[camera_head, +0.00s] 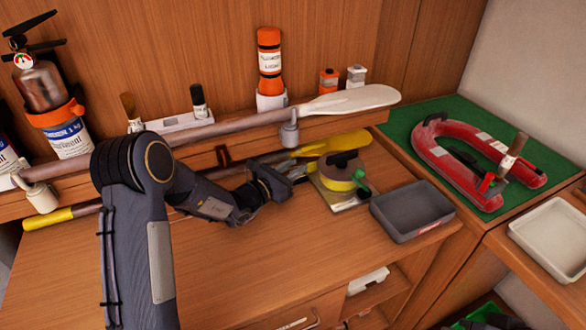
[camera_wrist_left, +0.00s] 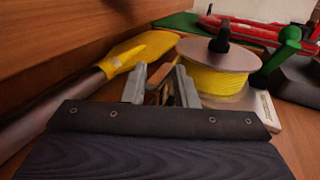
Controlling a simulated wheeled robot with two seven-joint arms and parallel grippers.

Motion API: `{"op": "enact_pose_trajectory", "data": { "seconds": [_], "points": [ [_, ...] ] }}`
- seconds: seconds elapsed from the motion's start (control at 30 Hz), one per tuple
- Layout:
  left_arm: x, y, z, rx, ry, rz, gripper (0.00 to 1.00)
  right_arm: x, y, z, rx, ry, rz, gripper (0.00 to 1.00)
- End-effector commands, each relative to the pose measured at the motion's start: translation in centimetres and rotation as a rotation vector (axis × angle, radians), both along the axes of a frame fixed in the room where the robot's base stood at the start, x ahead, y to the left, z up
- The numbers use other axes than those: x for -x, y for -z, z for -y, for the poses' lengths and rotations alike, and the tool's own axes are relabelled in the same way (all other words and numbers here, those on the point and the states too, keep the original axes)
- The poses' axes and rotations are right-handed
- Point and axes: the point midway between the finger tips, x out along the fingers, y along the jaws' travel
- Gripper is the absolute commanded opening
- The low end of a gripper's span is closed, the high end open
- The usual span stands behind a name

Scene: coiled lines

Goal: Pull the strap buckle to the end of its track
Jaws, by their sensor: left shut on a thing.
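My left gripper (camera_head: 296,176) is low over the wooden bench, just left of the yellow line spool. In the left wrist view its two grey fingers (camera_wrist_left: 160,84) stand on either side of a small brown and dark piece (camera_wrist_left: 157,88), and it is shut on this piece. It may be the strap buckle, but the fingers and wrist hide most of it. I cannot make out its track or the end of it. My right gripper is not in view.
The yellow spool (camera_head: 337,178) with a green crank (camera_head: 361,180) stands close right of the gripper. A yellow-bladed paddle (camera_head: 330,142) lies behind it. A grey tray (camera_head: 412,212) is further right. The front bench top (camera_head: 270,265) is clear.

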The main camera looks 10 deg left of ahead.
Motion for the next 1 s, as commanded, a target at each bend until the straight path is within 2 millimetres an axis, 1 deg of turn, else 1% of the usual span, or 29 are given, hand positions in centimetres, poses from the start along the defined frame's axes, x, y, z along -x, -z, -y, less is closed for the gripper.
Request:
{"op": "enact_pose_trajectory", "data": {
  "seconds": [0.17, 0.27, 0.37, 0.47, 0.57, 0.8, 1.0],
  "points": [
    [0.2, 0.1, -0.1, 0.000, 0.000, -0.001, 0.00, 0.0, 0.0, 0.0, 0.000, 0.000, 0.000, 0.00],
    [0.6, 0.1, -0.8, 0.000, -0.002, -0.001, 0.00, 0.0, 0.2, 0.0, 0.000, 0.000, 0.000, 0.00],
    [1.4, 0.2, -2.2, 0.000, -0.004, -0.002, 0.00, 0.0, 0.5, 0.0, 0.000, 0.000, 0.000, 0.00],
    [2.7, 0.2, -4.2, 0.001, -0.007, -0.002, 0.00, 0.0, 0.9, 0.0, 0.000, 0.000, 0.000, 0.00],
    [4.3, 0.3, -6.6, -0.001, -0.009, -0.003, 0.00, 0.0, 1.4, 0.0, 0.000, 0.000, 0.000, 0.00],
    [8.5, 0.2, -12.8, -0.001, -0.009, -0.003, 0.00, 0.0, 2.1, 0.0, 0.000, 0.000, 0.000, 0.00],
    [11.5, 0.2, -17.0, -0.001, -0.006, -0.004, 0.00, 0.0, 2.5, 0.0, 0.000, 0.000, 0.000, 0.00]
  ]
}}
